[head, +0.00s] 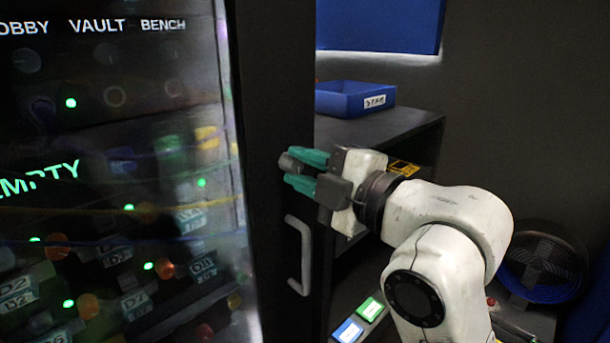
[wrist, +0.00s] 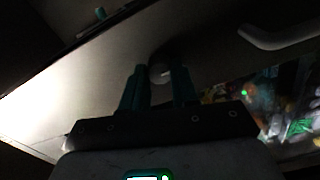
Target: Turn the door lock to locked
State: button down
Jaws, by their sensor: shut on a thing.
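The door lock (head: 288,163) is a dark round knob on the black door frame, above the door handle. My gripper (head: 301,170) reaches it from the right, with its two green fingers around the knob. In the wrist view the grey rounded knob (wrist: 160,73) sits between the fingertips of my gripper (wrist: 159,84), which is shut on it. The fingers hide part of the knob. I cannot tell from these views which way the lock is turned.
A pale door handle (head: 301,255) stands out just below my gripper. A glass door panel (head: 120,130) with green lights fills the left. A dark shelf unit (head: 385,125) holding a blue bin (head: 350,98) stands behind. A round fan (head: 543,262) is at the right.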

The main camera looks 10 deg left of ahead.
dwell(0.4)
jog(key=c, duration=0.9)
grip_release()
jog(key=shift+o, duration=0.2)
jog(key=v, duration=1)
jog(key=shift+s+d, duration=0.25)
jog(key=shift+s, duration=0.05)
